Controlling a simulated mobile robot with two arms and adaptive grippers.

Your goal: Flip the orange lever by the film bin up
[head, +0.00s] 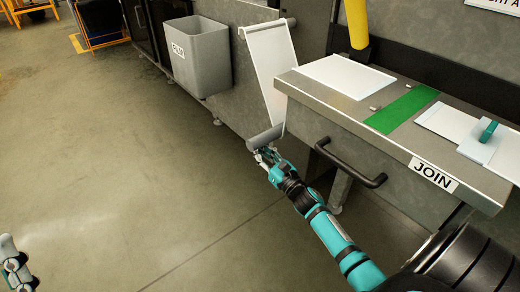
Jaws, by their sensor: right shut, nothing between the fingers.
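The grey film bin (200,62), with a white label on its front, stands against the dark machine side at the upper middle. I cannot make out an orange lever near it. My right gripper (264,153) is shut and empty. It is at the lower end of a white film strip (272,70), close to the grey bar (265,137) there; I cannot tell whether it touches the bar. The bin is up and to the left of it in the picture. Part of my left gripper (14,262) shows at the bottom left edge, mostly cut off.
A steel bench (330,100) with a JOIN label, a green strip (402,109) and a teal-handled block (482,142) stands at the right. A dark handle (350,165) sticks out from its front. An orange-framed rack (100,42) stands far left. The floor at left is clear.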

